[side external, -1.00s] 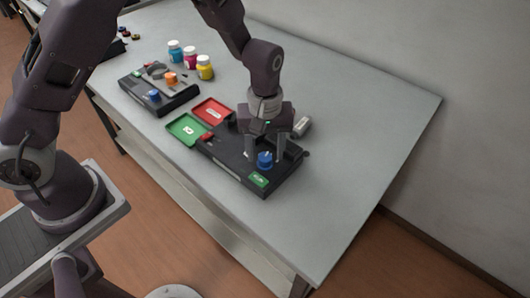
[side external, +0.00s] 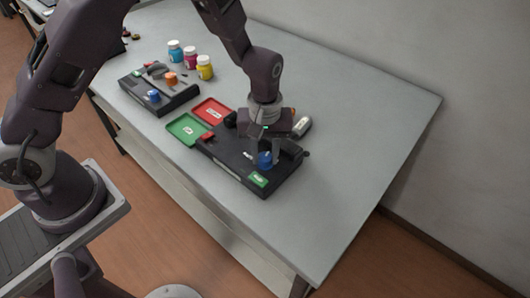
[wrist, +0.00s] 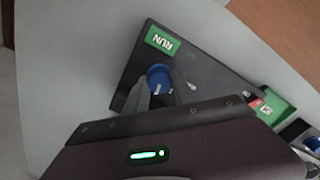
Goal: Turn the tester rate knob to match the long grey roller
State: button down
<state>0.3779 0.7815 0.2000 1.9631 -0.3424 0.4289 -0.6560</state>
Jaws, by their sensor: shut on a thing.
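The blue rate knob (side external: 264,161) sits on the front part of the black tester (side external: 228,163), beside the green RUN button (side external: 258,179). My gripper (side external: 270,154) points down over the tester and is shut on the knob. In the wrist view the blue knob (wrist: 158,74) shows between the fingers of my gripper (wrist: 157,92), with white marks on its near side. The green RUN label (wrist: 162,40) is close by. A light grey piece (side external: 303,126) lies at the tester's far right edge; I cannot tell whether it is the long grey roller.
A red tray (side external: 211,110) and a green tray (side external: 187,129) lie left of the tester. Yellow (side external: 205,67), magenta and cyan bottles stand behind. The table's right side is clear.

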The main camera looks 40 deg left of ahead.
jog(key=m, duration=0.4)
jog(key=shift+m, duration=2.1)
jog(key=c, duration=1.1)
grip_release()
jog(key=shift+o, duration=0.2)
jog(key=shift+r, duration=0.1)
